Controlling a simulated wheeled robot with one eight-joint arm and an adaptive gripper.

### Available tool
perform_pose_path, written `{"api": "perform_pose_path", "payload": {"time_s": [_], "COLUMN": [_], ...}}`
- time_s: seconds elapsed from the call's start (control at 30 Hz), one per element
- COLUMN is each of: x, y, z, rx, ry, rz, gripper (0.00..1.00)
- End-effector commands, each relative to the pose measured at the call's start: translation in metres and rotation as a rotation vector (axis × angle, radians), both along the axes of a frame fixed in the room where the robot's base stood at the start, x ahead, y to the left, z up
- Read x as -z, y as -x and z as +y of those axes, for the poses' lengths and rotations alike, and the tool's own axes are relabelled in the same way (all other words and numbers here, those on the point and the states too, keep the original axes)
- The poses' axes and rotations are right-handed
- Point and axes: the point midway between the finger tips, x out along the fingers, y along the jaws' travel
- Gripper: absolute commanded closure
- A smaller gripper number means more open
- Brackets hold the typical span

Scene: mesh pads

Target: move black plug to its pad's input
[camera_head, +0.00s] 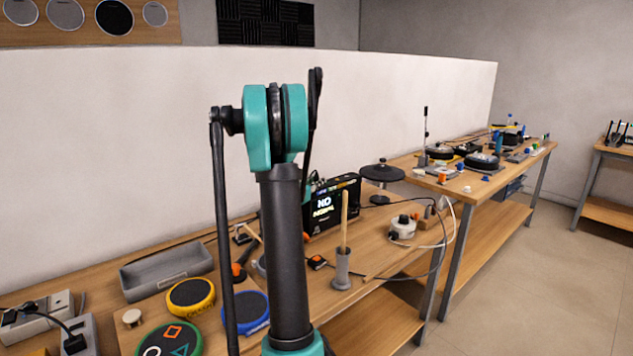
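My arm stands in the middle of the head view, but I cannot make out my gripper's fingers. Round pads lie on the near table: a yellow-rimmed one (190,297), a green-rimmed one (155,345) with coloured shapes, and a blue one (247,312) partly behind my arm. A black round pad (381,172) sits on a stand farther back. A black plug-like piece (74,342) with a cable rests on a grey box at the lower left. I cannot tell whether it is the task's black plug. No pad input can be made out.
A grey tray (167,272) lies left of my arm. A black cable curves over the table's right edge. Floor (530,280) is clear at right.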

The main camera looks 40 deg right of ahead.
Motion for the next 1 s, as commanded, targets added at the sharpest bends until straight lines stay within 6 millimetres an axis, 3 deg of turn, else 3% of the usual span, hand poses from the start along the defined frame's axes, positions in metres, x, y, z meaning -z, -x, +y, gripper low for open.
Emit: {"api": "perform_pose_path", "payload": {"time_s": [0.1, 0.47, 1.0], "x": [0.0, 0.0, 0.0], "y": [0.0, 0.002, 0.041], "z": [0.0, 0.005, 0.093], "rx": [0.0, 0.0, -0.003], "ry": [0.0, 0.0, 0.0], "rz": [0.0, 0.0, 0.0], "gripper": [0.6, 0.6, 0.6]}}
